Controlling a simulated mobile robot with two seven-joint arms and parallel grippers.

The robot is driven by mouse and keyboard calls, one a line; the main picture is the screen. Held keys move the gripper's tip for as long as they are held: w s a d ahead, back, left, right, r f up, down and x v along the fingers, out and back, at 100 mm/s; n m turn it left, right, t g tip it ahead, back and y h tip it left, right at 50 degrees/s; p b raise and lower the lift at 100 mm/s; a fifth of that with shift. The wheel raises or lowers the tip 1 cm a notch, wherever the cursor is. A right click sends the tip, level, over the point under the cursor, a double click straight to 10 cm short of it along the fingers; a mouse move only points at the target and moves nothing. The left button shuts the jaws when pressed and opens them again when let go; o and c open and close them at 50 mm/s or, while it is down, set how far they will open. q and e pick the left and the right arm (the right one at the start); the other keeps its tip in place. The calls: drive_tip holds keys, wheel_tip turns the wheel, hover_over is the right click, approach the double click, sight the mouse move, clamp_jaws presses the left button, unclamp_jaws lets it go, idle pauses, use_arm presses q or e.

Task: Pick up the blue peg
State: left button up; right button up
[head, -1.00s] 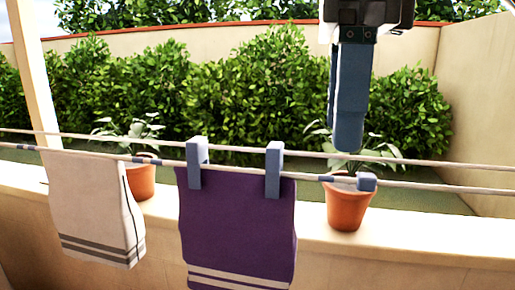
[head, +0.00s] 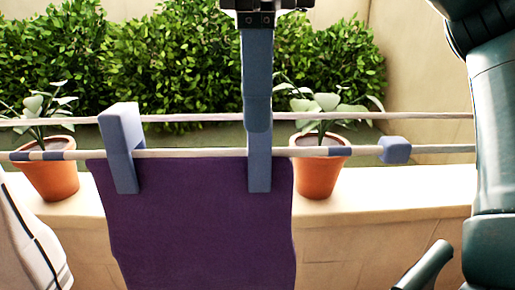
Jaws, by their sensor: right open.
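A purple towel (head: 190,225) hangs from the front clothesline. Two blue pegs clip its top edge: a left blue peg (head: 122,145) near its left corner and a right blue peg (head: 259,172) near its right corner. My right gripper (head: 257,122) points straight down from the top, its blue-grey fingers overlapping the upper part of the right peg. I see the fingers nearly edge-on, so their gap is hidden. The gripper is open, and I cannot tell whether it touches the peg. My left gripper is not in view.
A rear line (head: 400,116) runs behind the front line (head: 205,153), which has a blue block (head: 395,150) at right. A white towel (head: 30,240) hangs at left. Potted plants (head: 318,172) (head: 50,176) stand on the wall ledge. My arm fills the right edge.

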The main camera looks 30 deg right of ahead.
sight(259, 142)
drive_tip(key=shift+s+f, duration=0.15)
drive_tip(key=shift+f, duration=2.8)
drive_tip(key=shift+c, duration=0.5)
drive_tip(key=c, duration=0.9)
